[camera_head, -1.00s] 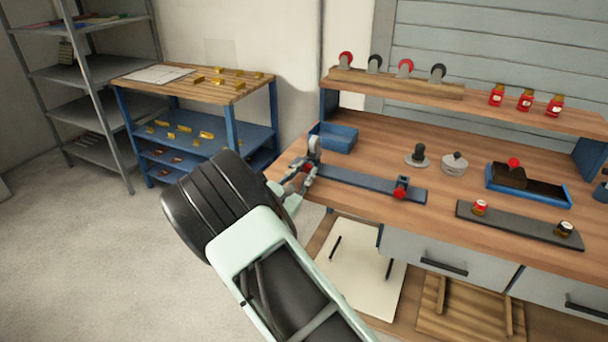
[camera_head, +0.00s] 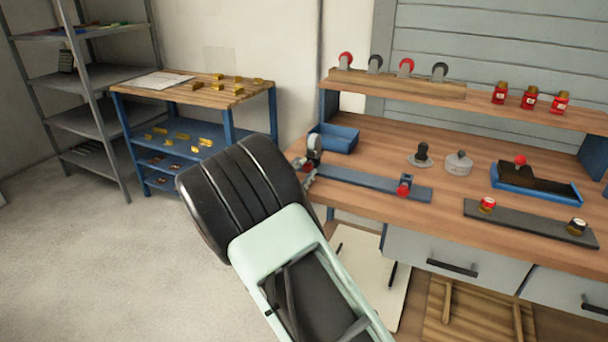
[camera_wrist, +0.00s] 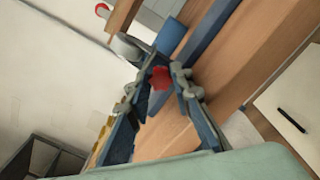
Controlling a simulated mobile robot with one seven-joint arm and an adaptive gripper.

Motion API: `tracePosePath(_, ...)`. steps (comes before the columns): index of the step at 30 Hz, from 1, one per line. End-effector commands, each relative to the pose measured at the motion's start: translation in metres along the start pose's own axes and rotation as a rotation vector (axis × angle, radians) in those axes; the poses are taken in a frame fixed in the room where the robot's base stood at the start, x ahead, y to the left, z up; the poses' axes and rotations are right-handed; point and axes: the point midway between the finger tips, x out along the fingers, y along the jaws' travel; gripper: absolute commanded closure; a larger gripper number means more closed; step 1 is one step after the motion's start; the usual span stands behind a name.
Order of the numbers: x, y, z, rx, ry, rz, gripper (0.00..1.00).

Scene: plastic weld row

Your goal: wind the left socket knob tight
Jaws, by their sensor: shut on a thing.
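The left red knob (camera_wrist: 160,78) is at the left end of a dark blue-grey strip (camera_head: 358,180) on the workbench. My gripper (camera_wrist: 163,84) has its fingertips closed on this knob from both sides. In the head view my gripper (camera_head: 309,174) is mostly hidden behind my arm, and only a little of the red shows there. A grey upright part with a rounded top (camera_head: 314,147) stands right behind the knob. A second red knob (camera_head: 403,188) sits at the strip's right end, apart from my gripper. How tight the left knob is cannot be told.
A blue bin (camera_head: 334,138) stands behind the strip. To the right are a black-knobbed stand (camera_head: 421,153), a grey round weight (camera_head: 458,163), a blue tray (camera_head: 535,188) and a dark plate (camera_head: 530,222) with two small capped pieces. A shelf (camera_head: 480,95) runs above.

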Motion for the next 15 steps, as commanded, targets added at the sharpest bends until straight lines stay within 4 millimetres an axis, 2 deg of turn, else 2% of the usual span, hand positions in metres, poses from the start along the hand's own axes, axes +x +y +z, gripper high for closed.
tracePosePath(8,-0.0004,-0.0005,-0.0006,0.000,0.002,-0.001,1.00)
tracePosePath(9,-0.0004,-0.0005,-0.0006,0.000,0.002,-0.001,0.79)
tracePosePath(13,-0.0004,-0.0004,-0.0006,0.000,0.001,-0.001,0.64)
tracePosePath(15,-0.0003,-0.0007,-0.0006,0.000,0.001,-0.002,0.62)
